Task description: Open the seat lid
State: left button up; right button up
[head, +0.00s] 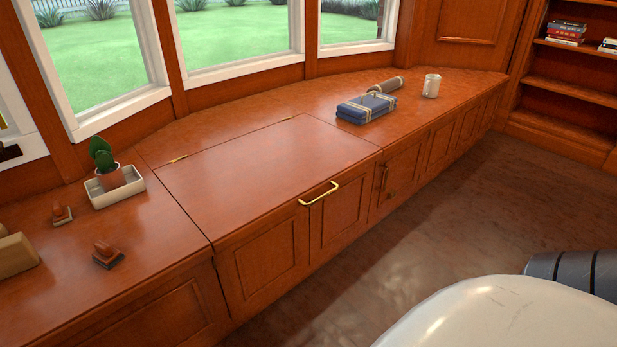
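The seat lid (270,168) is a flat reddish-brown wooden panel set into the window bench. It lies shut, flush with the bench top. A gold handle (320,194) sits at its front edge. The lid's top is bare. Neither of my grippers is in the head view.
Left of the lid stand a potted cactus in a white tray (118,190) and small wooden stamps (108,256). Right of it lie a blue strapped bundle (366,108), a rolled item (386,86) and a white mug (431,86). Open floor (440,200) lies in front.

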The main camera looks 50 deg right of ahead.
aim_at(230, 190)
jog(key=u, duration=0.8)
jog(key=i, duration=0.85)
jog(key=z, duration=2.85)
jog(key=i, duration=0.5)
jog(key=z, duration=0.05)
